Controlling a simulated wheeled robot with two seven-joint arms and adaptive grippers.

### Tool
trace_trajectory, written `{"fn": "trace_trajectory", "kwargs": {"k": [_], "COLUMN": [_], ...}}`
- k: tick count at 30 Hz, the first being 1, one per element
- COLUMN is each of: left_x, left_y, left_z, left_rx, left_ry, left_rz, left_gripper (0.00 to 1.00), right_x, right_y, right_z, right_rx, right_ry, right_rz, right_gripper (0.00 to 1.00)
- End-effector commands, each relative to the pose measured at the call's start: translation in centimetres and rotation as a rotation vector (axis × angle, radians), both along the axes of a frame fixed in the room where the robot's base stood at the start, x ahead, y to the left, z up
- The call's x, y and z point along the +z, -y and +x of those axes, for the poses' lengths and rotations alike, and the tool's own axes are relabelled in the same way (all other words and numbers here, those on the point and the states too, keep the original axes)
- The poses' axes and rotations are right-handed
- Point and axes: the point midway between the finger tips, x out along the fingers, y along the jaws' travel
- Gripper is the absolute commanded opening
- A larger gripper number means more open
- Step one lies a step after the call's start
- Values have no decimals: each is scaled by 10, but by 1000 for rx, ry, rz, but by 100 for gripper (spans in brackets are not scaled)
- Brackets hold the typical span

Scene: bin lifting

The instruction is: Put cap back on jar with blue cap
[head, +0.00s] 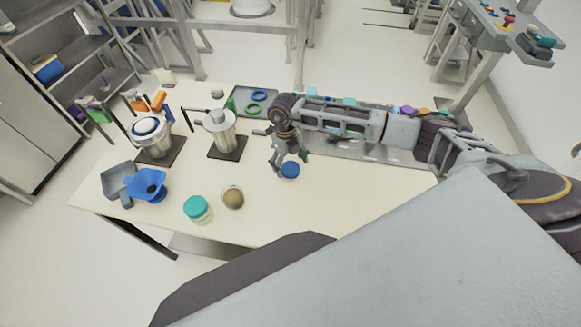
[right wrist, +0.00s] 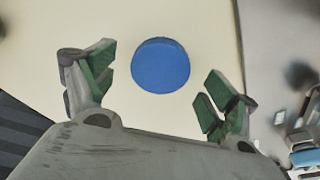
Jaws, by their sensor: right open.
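A blue cap (head: 290,170) lies flat on the cream table, and it also shows in the right wrist view (right wrist: 160,65). My right gripper (head: 290,165) is open and empty just above the cap; in the right wrist view its green-padded fingers (right wrist: 157,90) stand on either side of the cap's near edge, apart from it. An open jar (head: 232,198) with brown contents stands to the left of the cap. Another jar with a teal cap (head: 197,208) stands left of the open jar. My left gripper is not in view.
A blue funnel-like container (head: 147,186) and a grey scoop (head: 117,181) sit at the table's left. Two metal pitchers (head: 152,137) (head: 219,130) stand on dark bases behind. A grey tray (head: 238,95) holds green and blue rings.

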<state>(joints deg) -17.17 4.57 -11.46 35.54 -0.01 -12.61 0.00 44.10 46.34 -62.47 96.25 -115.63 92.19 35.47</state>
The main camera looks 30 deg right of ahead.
Motion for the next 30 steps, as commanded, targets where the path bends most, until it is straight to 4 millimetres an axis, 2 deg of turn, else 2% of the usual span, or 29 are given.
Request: {"fn": "trace_trajectory", "kwargs": {"k": [6,19,28,30], "left_x": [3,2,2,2], "left_y": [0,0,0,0], "left_z": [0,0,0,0], "left_rx": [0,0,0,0], "left_ry": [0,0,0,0], "left_rz": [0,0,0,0], "left_gripper": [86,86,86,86], "right_x": [-11,-11,-11,-11], "right_y": [0,0,0,0], "right_z": [-2,-2,-2,-2], "right_rx": [0,-1,-1,-1], "right_ry": [1,1,1,1], "right_rz": [1,1,1,1], "right_gripper": [86,86,48,45]}}
